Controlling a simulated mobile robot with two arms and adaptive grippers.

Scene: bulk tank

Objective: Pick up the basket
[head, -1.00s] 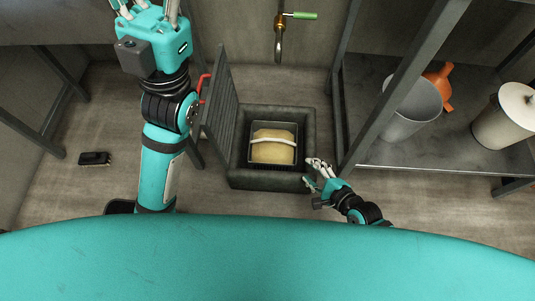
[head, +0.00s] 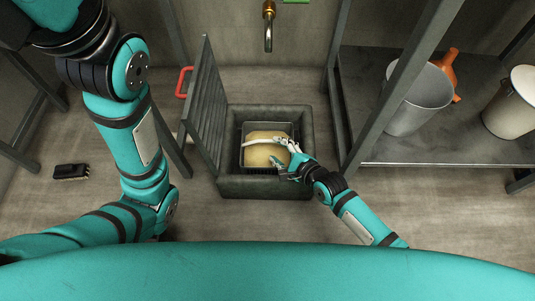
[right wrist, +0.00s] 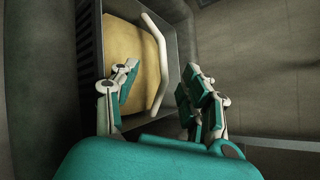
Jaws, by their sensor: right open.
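The basket (head: 242,158) is a dark metal tray with tan contents and a pale arched handle (head: 258,142). It sits inside a grey floor box (head: 305,130) whose slatted lid (head: 207,105) stands open on the left. My right gripper (head: 284,158) is over the basket's right side, close to the handle's right end. In the right wrist view the handle (right wrist: 157,45) shows ahead of and between the spread fingers of the gripper (right wrist: 160,88), not gripped. My left arm rises at the left; its gripper is out of the picture.
A tap (head: 268,30) hangs on the wall behind the box. A shelf rack at right holds a grey bucket (head: 418,100), an orange item (head: 451,68) and a pale canister (head: 515,105). A dark brush (head: 71,172) lies on the floor at left.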

